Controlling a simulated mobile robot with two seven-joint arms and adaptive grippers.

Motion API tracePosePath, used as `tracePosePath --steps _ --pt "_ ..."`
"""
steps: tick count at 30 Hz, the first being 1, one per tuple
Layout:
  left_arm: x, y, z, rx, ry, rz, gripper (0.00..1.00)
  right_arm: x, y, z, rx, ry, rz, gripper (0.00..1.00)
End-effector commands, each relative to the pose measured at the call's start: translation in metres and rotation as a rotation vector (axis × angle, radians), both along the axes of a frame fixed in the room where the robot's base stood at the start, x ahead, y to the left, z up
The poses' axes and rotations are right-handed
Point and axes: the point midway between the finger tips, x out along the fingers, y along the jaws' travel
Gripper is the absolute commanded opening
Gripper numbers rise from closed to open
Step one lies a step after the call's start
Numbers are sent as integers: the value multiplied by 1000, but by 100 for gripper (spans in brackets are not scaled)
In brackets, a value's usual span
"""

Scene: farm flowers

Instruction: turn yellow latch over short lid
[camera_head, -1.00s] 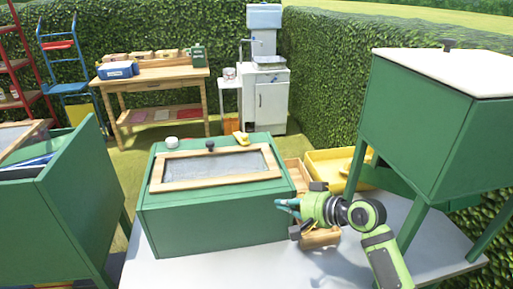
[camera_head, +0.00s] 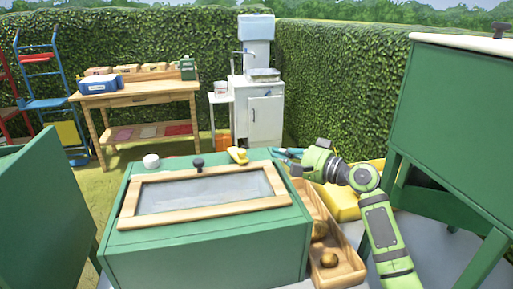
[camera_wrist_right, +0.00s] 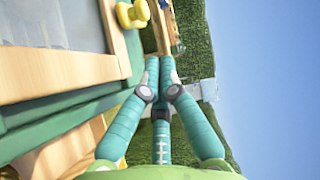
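The yellow latch (camera_head: 238,155) sits on the top of the green box near its far right edge, beside the lid. The lid (camera_head: 205,207) has a wooden frame, a grey see-through panel and a black knob (camera_head: 198,163); it lies flat on the box. In the right wrist view the yellow latch (camera_wrist_right: 132,14) is at the top, left of the fingertips, beside the lid frame (camera_wrist_right: 110,40). My right gripper (camera_head: 277,152) is just right of the latch, apart from it. Its teal fingers (camera_wrist_right: 160,62) meet at the tips, empty. My left gripper is out of view.
A wooden tray (camera_head: 340,240) with brown round items stands right of the green box (camera_head: 210,258), with a yellow container (camera_head: 340,205) behind it. A tall green stand (camera_head: 455,130) is at right. A small white round item (camera_head: 151,161) sits on the box top.

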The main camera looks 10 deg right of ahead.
Motion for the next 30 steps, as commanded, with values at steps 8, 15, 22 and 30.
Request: tracePosePath --steps 8,15,22,30 --pt "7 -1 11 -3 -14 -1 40 41 34 -1 1 2 3 0" --pt "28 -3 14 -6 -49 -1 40 58 47 -4 -1 1 1 0" --pt "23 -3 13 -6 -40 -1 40 61 49 -5 -3 0 1 0" --pt "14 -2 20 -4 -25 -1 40 59 50 -3 -3 3 -10 0"
